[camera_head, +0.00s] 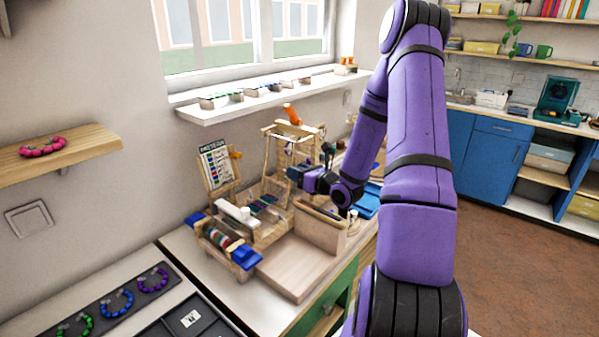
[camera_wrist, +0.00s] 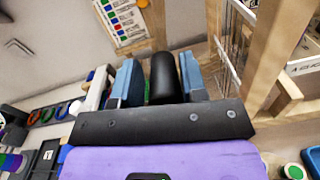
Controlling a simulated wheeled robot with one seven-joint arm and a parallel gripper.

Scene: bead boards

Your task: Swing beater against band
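My gripper (camera_head: 297,173) is level with the wooden loom-like frame (camera_head: 268,158) on the bench, to its right. In the wrist view its two blue-grey fingers (camera_wrist: 163,82) stand on either side of a black, round-ended cylinder (camera_wrist: 163,76). Whether they press on it is unclear. The frame also shows in the wrist view, with thin strands (camera_wrist: 232,45) beside the right finger. A beaded band (camera_head: 264,203) lies left of my gripper, beside a white block (camera_head: 237,213). I cannot tell for certain which part is the beater.
A roller of coloured beads with blue ends (camera_head: 222,238) stands at the front left. A pattern card (camera_head: 216,163) leans near the wall. A wooden box (camera_head: 320,228) and blue tray (camera_head: 367,200) are near my arm. Bead bracelets (camera_head: 117,302) lie on a dark board.

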